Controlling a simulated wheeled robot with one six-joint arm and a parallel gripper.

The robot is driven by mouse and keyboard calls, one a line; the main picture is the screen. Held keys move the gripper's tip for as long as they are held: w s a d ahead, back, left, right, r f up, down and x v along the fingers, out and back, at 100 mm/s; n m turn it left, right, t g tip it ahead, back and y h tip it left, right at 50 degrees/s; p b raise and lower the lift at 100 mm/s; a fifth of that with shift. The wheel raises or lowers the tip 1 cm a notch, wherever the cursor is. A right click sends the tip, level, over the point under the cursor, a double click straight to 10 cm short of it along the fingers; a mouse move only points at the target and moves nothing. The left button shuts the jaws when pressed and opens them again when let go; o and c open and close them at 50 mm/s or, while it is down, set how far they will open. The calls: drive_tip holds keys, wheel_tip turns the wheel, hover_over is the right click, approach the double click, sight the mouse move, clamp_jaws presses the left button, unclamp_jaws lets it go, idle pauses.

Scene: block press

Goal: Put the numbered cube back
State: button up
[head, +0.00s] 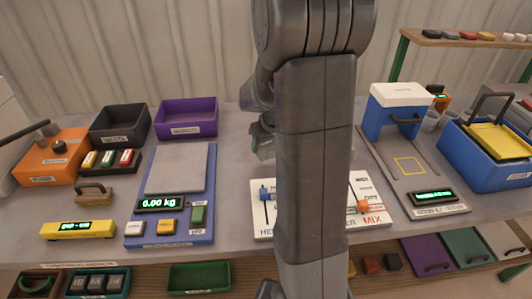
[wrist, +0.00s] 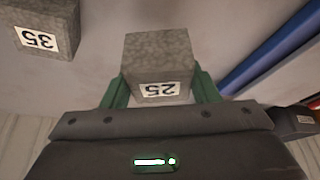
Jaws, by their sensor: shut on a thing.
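A grey stone-like cube labelled 25 (wrist: 158,55) sits between the two green fingers of my gripper (wrist: 160,84) in the wrist view, with the fingers closed on its sides. Its label faces the camera and reads upside down. A second grey cube labelled 35 (wrist: 45,30) stands apart at the upper left of the wrist view. In the head view my gripper (head: 262,138) is mostly behind my arm, above the back middle of the table, and the cubes there are hidden. I cannot tell if the held cube touches the table.
A blue scale (head: 180,195) reading 0.00 kg stands left of my arm. A purple bin (head: 186,104) and a black bin (head: 120,110) are at the back left. A blue-and-white press (head: 402,100) stands right. A teal tray (head: 70,291) holding several numbered blocks is on the lower shelf.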

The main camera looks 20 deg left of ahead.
sight(265, 152)
drive_tip(key=shift+f, duration=1.95)
drive_tip(key=shift+f, duration=0.15)
drive_tip(key=o, duration=1.4)
drive_tip(key=shift+r, duration=0.3)
drive_tip(key=v, duration=1.1)
drive_tip(key=shift+s+d+r, duration=0.15)
drive_tip(key=shift+d+r, duration=0.05)
drive_tip(key=shift+r, duration=0.1)
drive_tip(key=shift+f, duration=0.1)
